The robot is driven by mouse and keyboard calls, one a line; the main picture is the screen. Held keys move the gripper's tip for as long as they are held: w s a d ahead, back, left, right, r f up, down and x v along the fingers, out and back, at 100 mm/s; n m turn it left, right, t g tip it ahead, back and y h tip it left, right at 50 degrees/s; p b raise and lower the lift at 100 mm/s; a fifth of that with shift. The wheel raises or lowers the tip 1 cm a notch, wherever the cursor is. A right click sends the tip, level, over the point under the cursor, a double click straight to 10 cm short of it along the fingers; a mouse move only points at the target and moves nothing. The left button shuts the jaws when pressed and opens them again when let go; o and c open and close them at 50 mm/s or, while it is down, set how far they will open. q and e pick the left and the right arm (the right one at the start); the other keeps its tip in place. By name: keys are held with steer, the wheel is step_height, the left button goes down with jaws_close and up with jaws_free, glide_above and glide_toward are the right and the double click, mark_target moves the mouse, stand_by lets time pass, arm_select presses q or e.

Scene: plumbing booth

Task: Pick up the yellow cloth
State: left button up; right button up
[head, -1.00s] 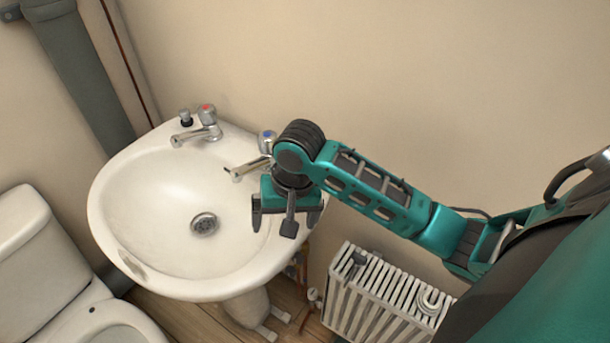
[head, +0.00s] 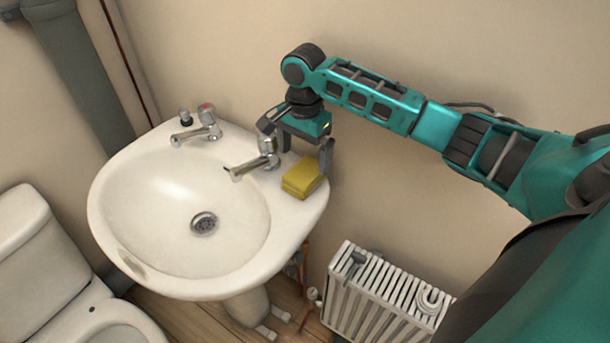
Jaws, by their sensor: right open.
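The yellow cloth (head: 301,179) is a small folded block lying on the right rim of the white sink (head: 142,256), beside the right-hand tap. One finger is by the tap and the other is beyond the cloth's back right corner. Whether a finger touches the cloth or the rim cannot be told. My left gripper is not in view.
The right tap (head: 254,163) stands close to the gripper and cloth. Another tap (head: 197,131) is at the back left of the sink. A radiator (head: 380,297) is below right, a toilet (head: 30,245) at lower left. The basin bowl is empty.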

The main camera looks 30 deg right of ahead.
mark_target(305, 170)
steer(key=shift+w+d+f, duration=0.1)
steer(key=shift+f, duration=1.5)
steer(key=shift+w+d+f, duration=0.1)
steer(key=shift+f, duration=1.45)
steer(key=shift+c, duration=0.3)
steer(key=c, duration=1)
steer(key=shift+r, duration=0.15)
